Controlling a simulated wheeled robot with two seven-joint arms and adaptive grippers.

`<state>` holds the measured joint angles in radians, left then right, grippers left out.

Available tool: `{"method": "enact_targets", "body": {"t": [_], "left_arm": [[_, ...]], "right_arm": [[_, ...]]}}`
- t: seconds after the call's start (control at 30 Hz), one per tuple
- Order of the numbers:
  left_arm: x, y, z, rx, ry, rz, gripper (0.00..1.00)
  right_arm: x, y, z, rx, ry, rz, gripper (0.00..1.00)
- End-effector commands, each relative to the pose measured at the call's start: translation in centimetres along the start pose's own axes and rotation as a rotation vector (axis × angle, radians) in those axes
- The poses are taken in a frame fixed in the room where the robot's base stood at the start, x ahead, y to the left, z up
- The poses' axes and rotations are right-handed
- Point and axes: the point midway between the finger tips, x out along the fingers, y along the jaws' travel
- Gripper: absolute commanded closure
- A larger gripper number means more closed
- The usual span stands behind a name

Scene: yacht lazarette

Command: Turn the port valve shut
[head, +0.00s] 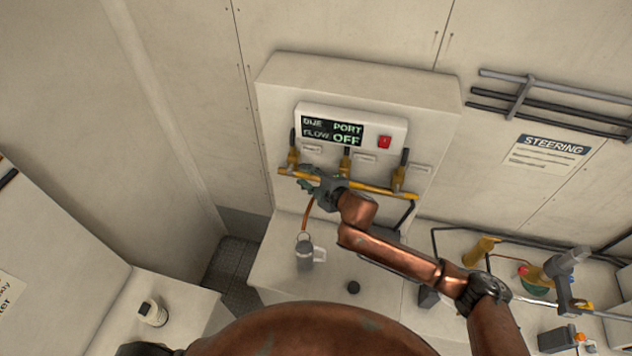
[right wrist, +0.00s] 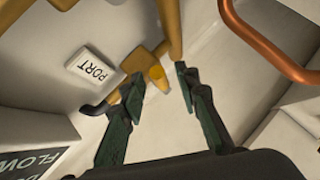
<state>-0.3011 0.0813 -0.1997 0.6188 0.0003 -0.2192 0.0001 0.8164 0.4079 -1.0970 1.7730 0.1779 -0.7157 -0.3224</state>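The port valve (head: 293,155) is the leftmost of three brass valves on the wall panel. In the right wrist view its brass body (right wrist: 157,73) sits beside a white tag reading PORT (right wrist: 90,70). Its black lever (right wrist: 95,108) points toward the display; in the head view it stands about upright. My right gripper (head: 306,180) is just below and in front of this valve. In the right wrist view its two green fingers (right wrist: 158,84) are apart with nothing held, the valve body showing between their tips. Contact cannot be told. My left gripper is not in view.
The display (head: 333,130) reads DUE PORT, FLOW OFF, beside a red switch (head: 384,142). A middle valve (head: 346,163) and a right valve (head: 400,178) share the brass pipe (head: 372,188). A copper pipe (right wrist: 265,45) runs close by. A grey container (head: 304,256) stands on the ledge below.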

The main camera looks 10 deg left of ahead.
Motion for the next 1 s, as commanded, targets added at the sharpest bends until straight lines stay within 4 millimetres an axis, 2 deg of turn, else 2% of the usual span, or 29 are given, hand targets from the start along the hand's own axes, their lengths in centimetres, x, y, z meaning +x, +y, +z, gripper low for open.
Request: {"method": "enact_targets", "body": {"t": [0.3,0.5,0.7,1.0], "left_arm": [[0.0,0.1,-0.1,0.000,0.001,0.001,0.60],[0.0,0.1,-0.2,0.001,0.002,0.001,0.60],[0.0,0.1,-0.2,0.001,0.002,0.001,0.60],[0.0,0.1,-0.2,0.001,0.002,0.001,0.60]], "right_arm": [[-6.7,0.0,0.2,0.000,-0.002,0.000,0.71],[-9.4,0.0,0.1,0.000,-0.001,0.000,0.71],[-10.3,0.0,0.1,0.000,-0.001,-0.001,0.71],[-10.3,0.0,0.1,0.000,-0.001,0.000,0.71]]}}
